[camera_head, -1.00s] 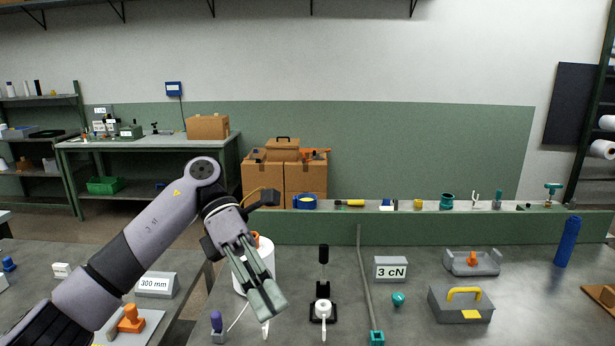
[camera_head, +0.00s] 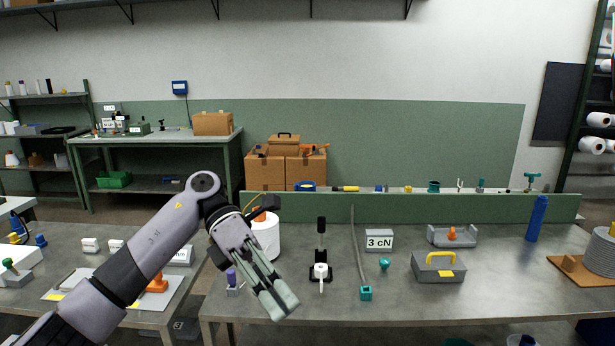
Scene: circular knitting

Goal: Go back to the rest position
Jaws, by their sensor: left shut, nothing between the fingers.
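My left arm comes in from the lower left, and its left gripper (camera_head: 281,304) hangs over the front left edge of the grey workbench, pointing down and to the right. Its fingers are together with nothing between them. The gripper is apart from the white yarn cone (camera_head: 266,238) behind it and from the black stand with a white part (camera_head: 320,271) to its right. My right gripper is not in view.
A second table (camera_head: 100,258) stands left, across a gap. The bench's front right is clear.

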